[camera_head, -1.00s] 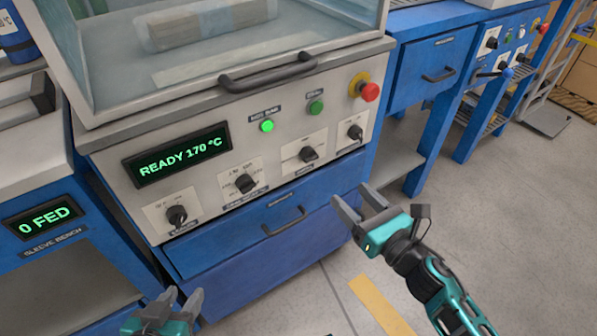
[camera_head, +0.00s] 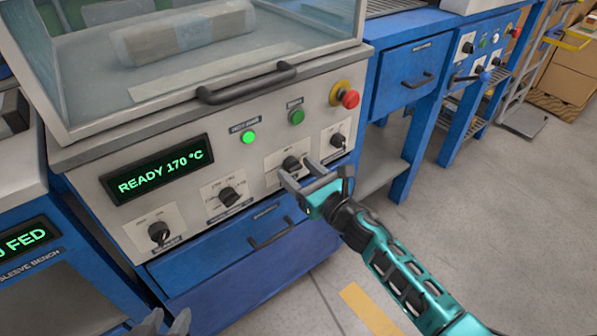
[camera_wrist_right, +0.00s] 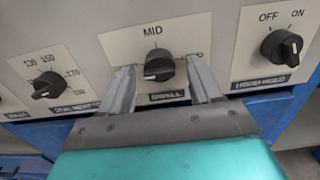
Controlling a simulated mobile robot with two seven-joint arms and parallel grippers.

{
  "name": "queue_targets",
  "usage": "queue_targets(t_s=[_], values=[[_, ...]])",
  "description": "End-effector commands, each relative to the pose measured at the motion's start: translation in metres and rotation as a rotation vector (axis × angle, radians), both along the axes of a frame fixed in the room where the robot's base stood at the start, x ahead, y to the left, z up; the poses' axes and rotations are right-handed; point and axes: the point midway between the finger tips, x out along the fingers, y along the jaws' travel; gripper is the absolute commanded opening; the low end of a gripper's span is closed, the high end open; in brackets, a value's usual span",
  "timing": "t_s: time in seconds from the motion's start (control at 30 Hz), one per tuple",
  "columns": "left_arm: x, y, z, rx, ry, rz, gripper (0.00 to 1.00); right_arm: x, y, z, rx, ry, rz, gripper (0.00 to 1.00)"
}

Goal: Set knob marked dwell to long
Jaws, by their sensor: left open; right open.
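The dwell knob (camera_wrist_right: 158,65) is a black rotary knob on a white plate, with MID printed above it and a DWELL label (camera_wrist_right: 167,96) below. The side markings are mostly hidden by my fingers. The knob (camera_head: 291,163) also shows in the head view. My right gripper (camera_wrist_right: 157,80) is open, one finger on each side of the knob, with gaps visible; in the head view the gripper (camera_head: 298,168) is at the panel. My left gripper (camera_head: 168,325) is open, partly cut off at the bottom edge.
A temperature knob (camera_wrist_right: 48,85) is left of it and an OFF/ON knob (camera_wrist_right: 281,47) right.

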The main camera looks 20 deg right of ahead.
Motion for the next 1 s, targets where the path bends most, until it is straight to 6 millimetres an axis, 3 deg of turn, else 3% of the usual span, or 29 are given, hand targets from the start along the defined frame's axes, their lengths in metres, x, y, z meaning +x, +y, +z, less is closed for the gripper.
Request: queue_targets(t_s=[0.37, 0.9, 1.0], values=[[0.0008, -0.0005, 0.0024, -0.002, -0.005, -0.001, 0.43, 0.0055, 0.0022, 0.0000, 0.001, 0.000, 0.000, 0.63], [-0.0005, -0.0005, -0.0016, 0.001, 0.004, -0.001, 0.43, 0.0052, 0.0022, 0.0000, 0.001, 0.000, 0.000, 0.12], [-0.0005, -0.0005, -0.0020, 0.001, 0.005, -0.001, 0.43, 0.0051, 0.0022, 0.0000, 0.001, 0.000, 0.000, 0.07]])
